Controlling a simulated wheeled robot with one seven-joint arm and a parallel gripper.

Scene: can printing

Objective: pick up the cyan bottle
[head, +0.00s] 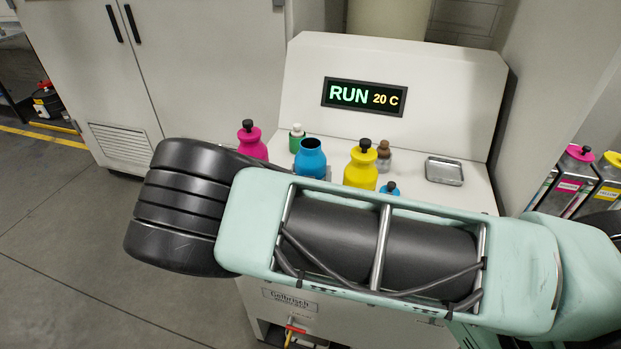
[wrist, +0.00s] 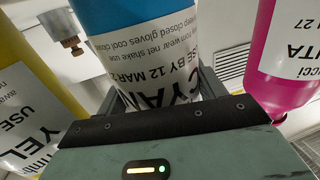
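In the head view my arm hides the fingers and the bottle's base.
A magenta bottle (head: 253,142) stands left of it and a yellow bottle (head: 361,168) right. A display panel (head: 364,97) rises behind.

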